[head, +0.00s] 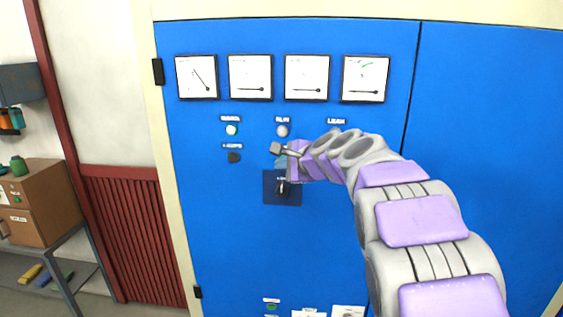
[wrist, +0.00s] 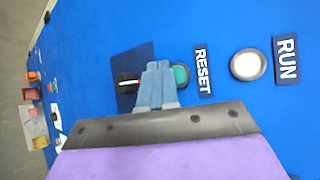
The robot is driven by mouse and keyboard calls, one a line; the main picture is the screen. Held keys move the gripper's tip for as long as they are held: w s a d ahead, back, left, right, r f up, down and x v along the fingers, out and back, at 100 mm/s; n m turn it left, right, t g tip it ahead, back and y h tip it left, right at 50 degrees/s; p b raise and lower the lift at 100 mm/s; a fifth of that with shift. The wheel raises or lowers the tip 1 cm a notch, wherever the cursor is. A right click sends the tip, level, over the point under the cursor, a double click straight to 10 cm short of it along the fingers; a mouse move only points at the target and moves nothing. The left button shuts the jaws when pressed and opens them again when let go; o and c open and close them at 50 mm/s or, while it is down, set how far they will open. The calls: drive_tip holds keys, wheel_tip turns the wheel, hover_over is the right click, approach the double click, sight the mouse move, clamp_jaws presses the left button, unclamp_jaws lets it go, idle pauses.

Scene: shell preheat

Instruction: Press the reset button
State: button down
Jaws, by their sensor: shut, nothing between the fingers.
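The reset button is a round teal button (wrist: 181,77) on the blue cabinet front in the wrist view, beside the RESET label (wrist: 203,72). My shut, empty gripper (wrist: 158,66) covers one side of the button in that view; its fingertips lie between the button and a dark switch plate (wrist: 118,62). In the head view my gripper (head: 277,149) is in front of the cabinet, just below the RUN lamp. I cannot tell whether the fingertips touch the panel.
The cabinet (head: 215,220) carries several gauges along its top. A pale RUN lamp (head: 282,130) is above my gripper, and a dark knob (head: 234,157) is to its left. A switch plate (head: 270,188) is below. Shelves with boxes (head: 47,195) stand at far left.

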drive_tip(key=shift+s, duration=0.1)
drive_tip(key=shift+s+a+r+b, duration=0.1)
drive_tip(key=shift+s+b, duration=0.8)
drive_tip(key=shift+s, duration=1.6)
drive_tip(key=shift+w, duration=0.1)
drive_tip(key=s+d+f+n+g+h+b, duration=0.1)
drive_tip(key=s+d+f+n+g+b, duration=0.2)
drive_tip(key=s+f, duration=0.55)
drive_tip(key=s+d+f+n+g+h+b, duration=0.15)
drive_tip(key=s+f+b, duration=0.25)
drive_tip(key=s+f, duration=0.4)
drive_tip(key=s+d+f+n+g+h+b, duration=0.1)
drive_tip(key=s+d+f+n+g+b, duration=0.2)
drive_tip(key=s+f, duration=0.55)
drive_tip(key=s+d+f+n+g+h+b, duration=0.2)
drive_tip(key=s+d+f+n+b, duration=0.1)
drive_tip(key=s+f, duration=0.7)
drive_tip(key=s+d+f+n+g+h+b, duration=0.2)
drive_tip(key=s+d+f+b, duration=0.4)
drive_tip(key=s, duration=0.7)
wheel_tip(320, 180, down, 4)
drive_tip(key=shift+d+r+n, duration=0.15)
drive_tip(key=shift+d+n, duration=0.6)
drive_tip(key=shift+d, duration=0.3)
